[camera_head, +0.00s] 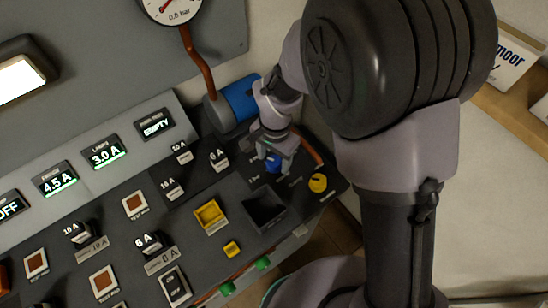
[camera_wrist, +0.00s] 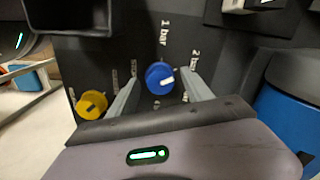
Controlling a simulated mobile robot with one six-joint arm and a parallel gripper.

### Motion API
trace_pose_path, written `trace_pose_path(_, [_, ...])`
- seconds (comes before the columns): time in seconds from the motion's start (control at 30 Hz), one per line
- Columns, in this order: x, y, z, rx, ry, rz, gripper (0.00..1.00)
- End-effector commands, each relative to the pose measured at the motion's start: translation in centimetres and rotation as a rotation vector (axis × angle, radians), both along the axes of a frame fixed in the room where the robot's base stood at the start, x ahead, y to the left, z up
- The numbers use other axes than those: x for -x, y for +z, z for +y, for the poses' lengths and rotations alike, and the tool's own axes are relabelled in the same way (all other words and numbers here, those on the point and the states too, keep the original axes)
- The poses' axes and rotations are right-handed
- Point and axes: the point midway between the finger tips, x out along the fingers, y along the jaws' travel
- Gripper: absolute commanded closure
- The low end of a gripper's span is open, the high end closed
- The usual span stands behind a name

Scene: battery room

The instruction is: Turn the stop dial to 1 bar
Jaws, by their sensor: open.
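The blue dial (camera_wrist: 157,72) has a white mark pointing roughly right in the wrist view. A "1 bar" label (camera_wrist: 165,32) is above it there, and a "2 bar" label (camera_wrist: 194,62) is to its right. I take it as the stop dial. It also shows in the head view (camera_head: 273,163), partly under my gripper (camera_head: 275,150). My gripper is open, with one finger on each side of the dial in the wrist view (camera_wrist: 159,76). Gaps show between the fingers and the dial; I cannot tell how deep the tips reach.
A yellow knob (camera_head: 318,183) sits close by on the panel. A dark open bin (camera_head: 266,208) and a yellow tray (camera_head: 210,216) lie nearby. A blue cylinder (camera_head: 240,98) stands behind my gripper. The gauge (camera_head: 171,8) reads 0.0 bar.

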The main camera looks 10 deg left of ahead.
Motion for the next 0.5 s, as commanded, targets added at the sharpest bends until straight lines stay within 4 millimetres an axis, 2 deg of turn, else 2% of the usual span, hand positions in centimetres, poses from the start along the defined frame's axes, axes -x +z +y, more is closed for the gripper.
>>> trace_pose_path(0.07, [0.0, 0.05, 0.0, 0.0, 0.0, 0.0, 0.41])
trace_pose_path(0.37, [0.0, 0.06, -0.01, 0.0, 0.0, 0.0, 0.98])
trace_pose_path(0.5, [0.0, 0.07, -0.01, 0.0, 0.003, 0.0, 1.0])
